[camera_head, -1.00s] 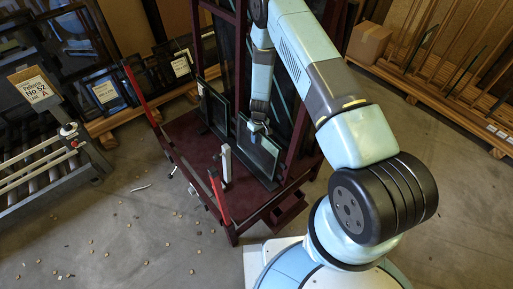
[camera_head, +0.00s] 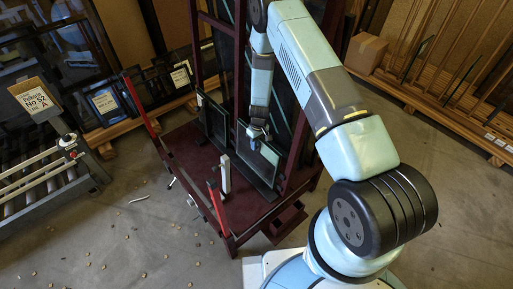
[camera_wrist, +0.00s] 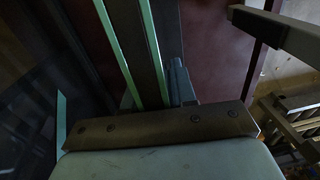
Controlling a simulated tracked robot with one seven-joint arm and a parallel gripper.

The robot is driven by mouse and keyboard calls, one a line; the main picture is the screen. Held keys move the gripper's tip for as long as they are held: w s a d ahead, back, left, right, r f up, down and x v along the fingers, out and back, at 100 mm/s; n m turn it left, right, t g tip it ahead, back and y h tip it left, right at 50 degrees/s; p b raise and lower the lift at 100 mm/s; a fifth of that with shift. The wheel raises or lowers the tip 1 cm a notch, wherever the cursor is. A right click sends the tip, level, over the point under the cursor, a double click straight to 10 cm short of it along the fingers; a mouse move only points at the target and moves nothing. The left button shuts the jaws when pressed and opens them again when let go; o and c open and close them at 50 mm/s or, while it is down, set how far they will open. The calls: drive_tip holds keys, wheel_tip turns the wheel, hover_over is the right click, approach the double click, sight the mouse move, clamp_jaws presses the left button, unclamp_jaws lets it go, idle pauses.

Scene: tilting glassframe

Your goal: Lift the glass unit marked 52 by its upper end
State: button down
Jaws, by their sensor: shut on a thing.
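A dark-framed glass unit (camera_head: 265,163) leans on the dark red tilting rack (camera_head: 195,150) in the head view. My gripper (camera_head: 256,136) is at its upper end, shut on it. The unit's lower end appears to be at the rack's base; I cannot tell whether there is a gap. A second framed unit (camera_head: 214,122) stands just left of it. I cannot read a number on either unit. In the wrist view, pale green strips (camera_wrist: 150,45) run away from the camera; the gripper's fingertips are not clear there.
A roller conveyor (camera_head: 50,180) with a sign reading No 52 A (camera_head: 35,98) stands at left. Red-tipped posts (camera_head: 217,205) edge the rack. Framed units (camera_head: 105,102) stand behind, a cardboard box (camera_head: 368,52) at right. Debris dots the open floor (camera_head: 110,240).

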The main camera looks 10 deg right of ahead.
drive_tip(key=s+r, duration=1)
drive_tip(key=s, duration=0.4)
drive_tip(key=shift+a, duration=0.3)
drive_tip(key=shift+r, duration=0.1)
drive_tip(key=shift+d, duration=0.15)
